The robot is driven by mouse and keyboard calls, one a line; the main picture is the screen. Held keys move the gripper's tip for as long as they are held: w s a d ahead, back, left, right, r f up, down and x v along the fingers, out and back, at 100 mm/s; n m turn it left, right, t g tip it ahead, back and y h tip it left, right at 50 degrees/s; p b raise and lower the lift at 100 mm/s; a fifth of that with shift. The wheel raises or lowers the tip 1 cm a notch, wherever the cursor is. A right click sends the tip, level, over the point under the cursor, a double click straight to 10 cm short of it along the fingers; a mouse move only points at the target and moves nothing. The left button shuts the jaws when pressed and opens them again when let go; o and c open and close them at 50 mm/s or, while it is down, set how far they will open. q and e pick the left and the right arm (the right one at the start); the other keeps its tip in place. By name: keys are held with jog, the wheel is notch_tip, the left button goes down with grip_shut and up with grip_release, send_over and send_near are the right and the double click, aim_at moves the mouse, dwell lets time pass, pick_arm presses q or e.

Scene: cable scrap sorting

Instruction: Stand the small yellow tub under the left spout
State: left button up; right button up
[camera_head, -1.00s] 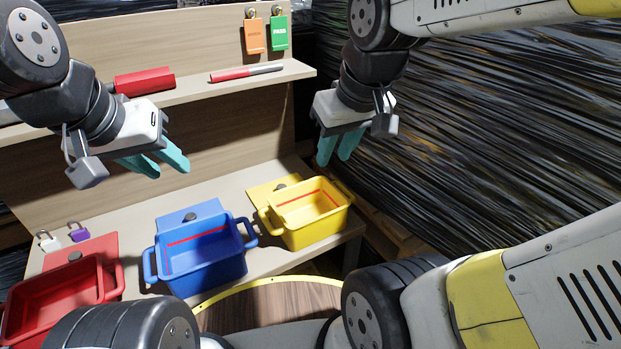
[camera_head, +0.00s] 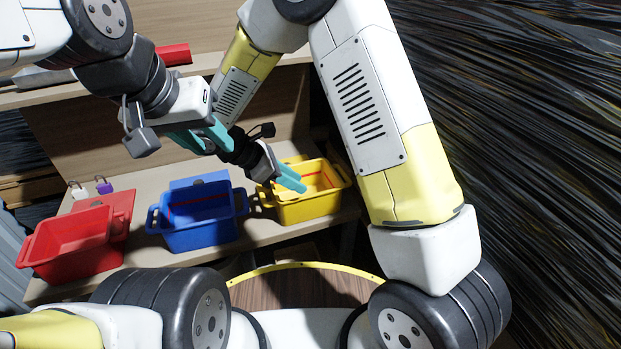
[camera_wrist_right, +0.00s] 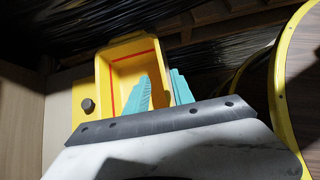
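The yellow tub (camera_head: 312,208) stands upright on the shelf at the right of the tub row, with side handles and a red line inside. It also shows in the right wrist view (camera_wrist_right: 104,85). My right gripper (camera_head: 297,184) is at the tub's left part in the head view. In the right wrist view its two teal fingers (camera_wrist_right: 160,80) are apart, one over the tub's inside and one beyond its side wall; contact cannot be told. My left gripper (camera_head: 208,137) is open and empty above the blue tub. I see no spout in either view.
A blue tub (camera_head: 200,234) and a red tub (camera_head: 75,262) stand to the left of the yellow one. Two small padlocks (camera_head: 103,185) sit behind the red tub. A red object (camera_head: 174,54) lies on the upper shelf. A yellow-rimmed round wooden surface (camera_head: 300,290) is in front.

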aim_at(313, 195)
jog(key=shift+a+f, duration=0.1)
jog(key=shift+f, duration=0.3)
jog(key=shift+d+f, duration=0.2)
jog(key=shift+f, duration=0.1)
jog(key=x, duration=0.7)
grip_shut()
dwell(0.8)
